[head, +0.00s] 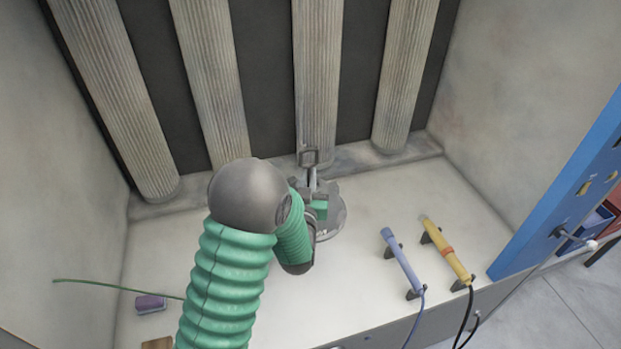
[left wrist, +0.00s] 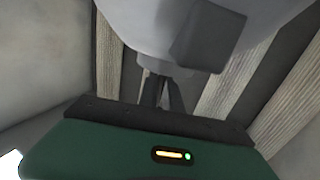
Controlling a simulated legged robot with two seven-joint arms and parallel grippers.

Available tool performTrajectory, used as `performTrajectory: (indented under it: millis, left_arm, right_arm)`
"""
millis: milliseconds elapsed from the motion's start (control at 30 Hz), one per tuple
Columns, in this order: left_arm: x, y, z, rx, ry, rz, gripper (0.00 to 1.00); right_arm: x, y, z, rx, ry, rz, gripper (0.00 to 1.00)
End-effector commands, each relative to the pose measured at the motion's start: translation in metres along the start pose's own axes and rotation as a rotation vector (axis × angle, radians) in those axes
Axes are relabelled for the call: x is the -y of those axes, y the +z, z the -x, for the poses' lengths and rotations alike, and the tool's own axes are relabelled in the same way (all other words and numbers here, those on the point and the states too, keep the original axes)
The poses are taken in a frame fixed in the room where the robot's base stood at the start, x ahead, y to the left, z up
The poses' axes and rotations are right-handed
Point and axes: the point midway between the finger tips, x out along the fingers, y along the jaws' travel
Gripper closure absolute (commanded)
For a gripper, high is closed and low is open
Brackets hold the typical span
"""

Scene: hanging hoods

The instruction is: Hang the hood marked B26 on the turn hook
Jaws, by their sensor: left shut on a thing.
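My left arm reaches over the pale bench, and its gripper (head: 312,183) is shut on a grey piece with a square loop on top. This piece belongs to a grey round thing (head: 332,222), which looks like the hood. My arm and gripper partly hide it. No B26 mark is readable. In the left wrist view the dark fingers (left wrist: 160,92) stand close together below a large pale grey rounded body (left wrist: 150,22). A metal rod with a white tip (head: 590,245) sticks out by the blue panel; I cannot tell if it is the turn hook. My right gripper is out of view.
A blue cylinder (head: 402,262) and a yellow cylinder (head: 446,250) lie in holders at the right, with cables. A blue panel (head: 560,185) stands at the right edge. A purple block (head: 150,303) lies at the left. Fluted columns (head: 315,80) line the back.

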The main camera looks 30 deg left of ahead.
Motion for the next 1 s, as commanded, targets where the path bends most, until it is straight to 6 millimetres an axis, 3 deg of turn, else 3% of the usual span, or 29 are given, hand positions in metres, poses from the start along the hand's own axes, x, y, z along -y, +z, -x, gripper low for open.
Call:
performTrajectory:
  millis: [433,1000]
  left_arm:
    - [0.002,-0.002,-0.003,-0.005,0.0,0.001,1.0]
    - [0.01,-0.002,-0.024,-0.004,0.001,0.001,1.0]
  right_arm:
    - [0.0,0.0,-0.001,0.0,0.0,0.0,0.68]
    - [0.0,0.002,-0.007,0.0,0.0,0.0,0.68]
